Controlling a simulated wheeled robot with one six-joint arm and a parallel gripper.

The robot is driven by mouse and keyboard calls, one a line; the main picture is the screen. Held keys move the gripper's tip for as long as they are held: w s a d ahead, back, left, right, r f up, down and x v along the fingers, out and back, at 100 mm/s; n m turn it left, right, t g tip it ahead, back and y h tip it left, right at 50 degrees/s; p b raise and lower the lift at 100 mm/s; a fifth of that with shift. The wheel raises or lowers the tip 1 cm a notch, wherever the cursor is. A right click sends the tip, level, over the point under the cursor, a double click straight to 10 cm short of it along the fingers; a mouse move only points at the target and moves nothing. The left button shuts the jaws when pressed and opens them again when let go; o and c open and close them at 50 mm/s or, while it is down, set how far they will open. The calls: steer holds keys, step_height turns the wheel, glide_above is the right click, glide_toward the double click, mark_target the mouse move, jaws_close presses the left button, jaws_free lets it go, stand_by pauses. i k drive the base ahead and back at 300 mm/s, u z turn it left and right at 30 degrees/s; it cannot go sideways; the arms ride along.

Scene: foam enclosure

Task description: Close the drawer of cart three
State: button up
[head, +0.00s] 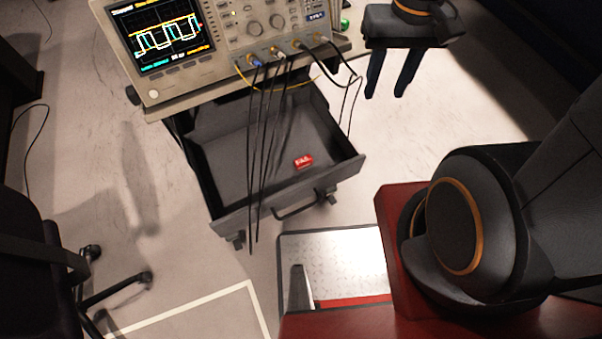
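The cart's drawer (225,165) is dark grey and pulled out toward me, below the oscilloscope on the cart top. Its handle (298,207) is a dark bar on the near front face. A small red object (303,161) lies on the drawer floor. My gripper (388,91) is at the upper right, beside the cart and apart from the drawer. Its two dark fingers point down with a gap between them, open and empty. I cannot see a number on the cart.
An oscilloscope (228,38) stands on the cart, with several cables (262,150) hanging over the drawer. A dark office chair (35,250) is at the left. The pale floor right of the drawer (440,130) is clear.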

mark_target(216, 150)
steer(key=u, duration=0.75)
steer(key=k, duration=0.8)
steer(key=z, duration=0.6)
